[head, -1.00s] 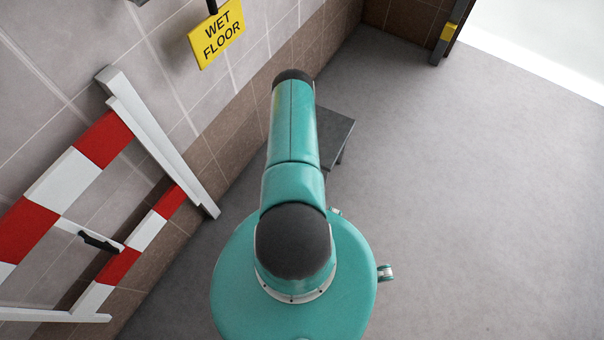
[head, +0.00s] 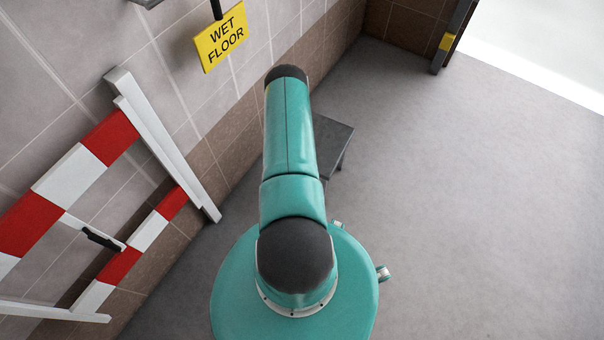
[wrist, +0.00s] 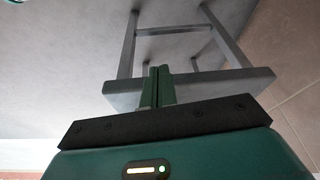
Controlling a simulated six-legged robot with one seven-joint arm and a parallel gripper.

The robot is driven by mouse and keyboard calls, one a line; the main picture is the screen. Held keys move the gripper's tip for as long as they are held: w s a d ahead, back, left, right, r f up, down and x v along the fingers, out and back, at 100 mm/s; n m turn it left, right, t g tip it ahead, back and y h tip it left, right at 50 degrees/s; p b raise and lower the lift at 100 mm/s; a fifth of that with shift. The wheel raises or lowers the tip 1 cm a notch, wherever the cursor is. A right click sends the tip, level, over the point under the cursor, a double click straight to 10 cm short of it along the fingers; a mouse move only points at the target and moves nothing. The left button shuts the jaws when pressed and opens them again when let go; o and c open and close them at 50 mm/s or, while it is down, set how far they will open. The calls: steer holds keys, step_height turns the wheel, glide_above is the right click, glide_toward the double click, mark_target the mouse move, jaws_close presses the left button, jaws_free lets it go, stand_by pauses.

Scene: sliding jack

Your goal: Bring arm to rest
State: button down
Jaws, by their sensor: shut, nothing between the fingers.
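My gripper (wrist: 157,86) shows in the wrist view with its two green fingers pressed together, shut and empty. Behind the fingertips in that view is a grey metal stand (wrist: 235,84) with thin legs, and the fingers overlap its near edge; I cannot tell the gap between them. In the head view my teal arm reaches forward from my body, and its far end hides my gripper. The same dark grey stand (head: 333,140) shows partly behind the right side of my arm.
A red and white striped barrier (head: 70,175) with a black handle (head: 103,240) stands at the left by the tiled wall. A yellow wet floor sign (head: 221,36) hangs on the wall. A dark post (head: 452,35) with a yellow part is at the far right. Floor (head: 480,190) to the right is clear.

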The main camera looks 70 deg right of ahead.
steer(key=shift+v, duration=2.6)
